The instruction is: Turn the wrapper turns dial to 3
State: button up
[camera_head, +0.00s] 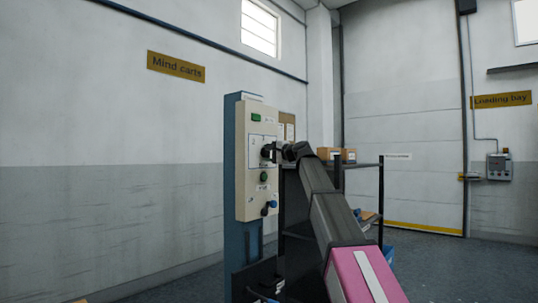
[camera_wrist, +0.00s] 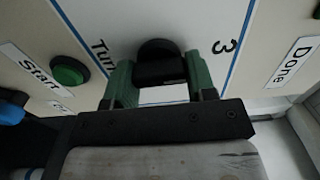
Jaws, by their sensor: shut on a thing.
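The control panel (camera_head: 243,190) is a cream box on a blue post in the head view, with my arm reaching to it from the right. The dial is a black knob (camera_wrist: 158,58) on a white, blue-edged plate in the wrist view. My gripper (camera_wrist: 160,82) has its green fingers on both sides of the knob, shut on it. A "3" (camera_wrist: 224,46) is printed on the plate to the right of the knob, and part of a word, "Tun" or similar, shows to the left. The knob's pointer mark and the other numbers are hidden or out of view.
A green button (camera_wrist: 69,70) with a "Start" label is left of the dial; a "Done" label (camera_wrist: 292,62) is to the right. Below on the panel is a blue-and-black control (camera_head: 269,208). A dark shelf (camera_head: 364,166) with boxes stands behind my arm.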

jog(key=o, duration=0.9)
jog(key=shift+o, duration=0.2)
jog(key=shift+s+d, duration=0.1)
jog(key=shift+s, duration=0.05)
jog(key=v, duration=1)
jog(key=shift+s+d, duration=0.2)
